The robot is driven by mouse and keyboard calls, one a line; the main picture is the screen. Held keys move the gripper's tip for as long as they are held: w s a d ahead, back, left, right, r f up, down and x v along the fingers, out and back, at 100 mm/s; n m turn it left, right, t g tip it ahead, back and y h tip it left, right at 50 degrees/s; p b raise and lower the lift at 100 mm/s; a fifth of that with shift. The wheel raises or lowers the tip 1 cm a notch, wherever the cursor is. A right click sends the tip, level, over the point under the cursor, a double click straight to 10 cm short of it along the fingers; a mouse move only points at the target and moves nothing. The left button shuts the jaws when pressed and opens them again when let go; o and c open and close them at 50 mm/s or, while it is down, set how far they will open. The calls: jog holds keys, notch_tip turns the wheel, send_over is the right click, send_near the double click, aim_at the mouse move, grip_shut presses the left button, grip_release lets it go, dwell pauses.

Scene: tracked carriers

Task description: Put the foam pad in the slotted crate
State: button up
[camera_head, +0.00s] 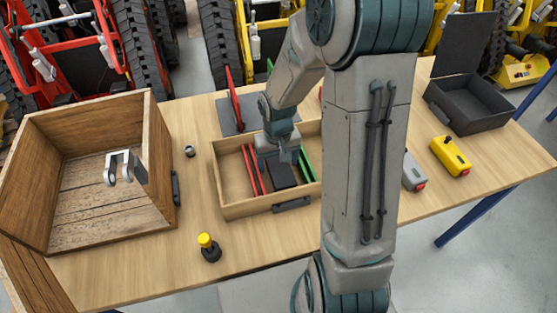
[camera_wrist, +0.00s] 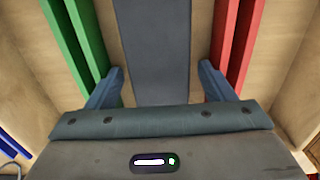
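A dark grey block (camera_head: 281,174), which looks like the foam pad, is in the low wooden crate (camera_head: 243,208) at mid-table. It lies between red strips (camera_head: 250,168) and green strips (camera_head: 306,166) that divide the crate into slots. In the wrist view the grey pad (camera_wrist: 153,40) runs lengthwise between the red and green strips. My gripper (camera_head: 287,158) reaches down into the crate over the pad. In the wrist view its fingers (camera_wrist: 161,70) are apart, one on each side of the pad, with small gaps. Whether the pad rests fully on the crate floor is unclear.
A large wooden box (camera_head: 110,222) with a metal bracket (camera_head: 122,167) stands left. A yellow-topped knob (camera_head: 208,247) is at the front. A dark lidded box (camera_head: 470,108), open, and a yellow device (camera_head: 450,156) are right. A red upright plate (camera_head: 234,105) stands behind the crate.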

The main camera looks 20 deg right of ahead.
aim_at(278, 162)
notch_tip(278, 162, up, 12)
jog(key=p, duration=0.1)
jog(key=s+r+t, duration=0.2)
jog(key=s+r, duration=0.5)
jog(key=s, duration=0.6)
jog(key=shift+s+r+t, duration=0.2)
jog(key=shift+s+t, duration=0.15)
jog(key=shift+t, duration=0.05)
